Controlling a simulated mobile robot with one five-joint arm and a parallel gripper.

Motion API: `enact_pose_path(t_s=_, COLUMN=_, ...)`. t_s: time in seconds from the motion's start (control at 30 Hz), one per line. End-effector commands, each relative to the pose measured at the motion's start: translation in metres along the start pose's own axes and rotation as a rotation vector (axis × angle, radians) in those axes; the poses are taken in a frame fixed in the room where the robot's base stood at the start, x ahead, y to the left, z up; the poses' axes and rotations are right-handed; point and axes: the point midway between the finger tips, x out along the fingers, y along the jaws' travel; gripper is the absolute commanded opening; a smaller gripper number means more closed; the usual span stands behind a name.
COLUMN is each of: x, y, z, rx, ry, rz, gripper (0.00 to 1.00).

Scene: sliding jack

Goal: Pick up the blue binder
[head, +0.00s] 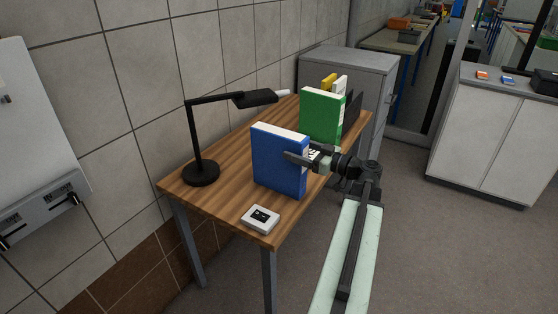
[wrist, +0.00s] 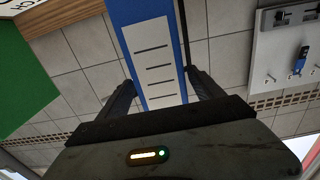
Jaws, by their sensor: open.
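The blue binder (head: 278,160) stands upright on the wooden desk (head: 232,160), near its front end. In the wrist view the binder's blue spine with a white lined label (wrist: 152,62) runs down between the fingers. My gripper (head: 300,157) is at the binder's right edge. One finger shows in front of the blue cover; the other is mostly hidden behind the binder in the head view. In the wrist view my gripper (wrist: 163,88) is open, with a finger on each side of the spine. I cannot tell whether either finger touches it.
A green binder (head: 321,115) stands behind on the desk; its green side shows at left in the wrist view (wrist: 25,80). A black lamp (head: 201,172) stands at left. A small white box (head: 261,219) lies at the front. A grey cabinet (head: 352,68) is beyond.

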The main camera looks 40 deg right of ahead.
Motion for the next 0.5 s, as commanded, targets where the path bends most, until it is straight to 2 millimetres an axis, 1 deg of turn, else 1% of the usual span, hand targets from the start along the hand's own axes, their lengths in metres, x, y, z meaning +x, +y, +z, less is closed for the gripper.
enact_pose_path(t_s=0.07, x=0.009, y=-0.002, z=0.000, rx=0.000, ry=0.000, rz=-0.004, gripper=0.76)
enact_pose_path(t_s=0.2, x=0.036, y=-0.004, z=0.000, rx=0.000, ry=0.000, rz=-0.008, gripper=0.76)
enact_pose_path(t_s=0.3, x=0.050, y=-0.004, z=0.000, rx=0.000, ry=0.000, rz=-0.007, gripper=0.76)
enact_pose_path(t_s=0.37, x=0.053, y=-0.004, z=0.000, rx=0.000, ry=0.000, rz=-0.006, gripper=0.76)
enact_pose_path(t_s=0.5, x=0.053, y=-0.004, z=0.000, rx=0.000, ry=0.000, rz=-0.005, gripper=0.76)
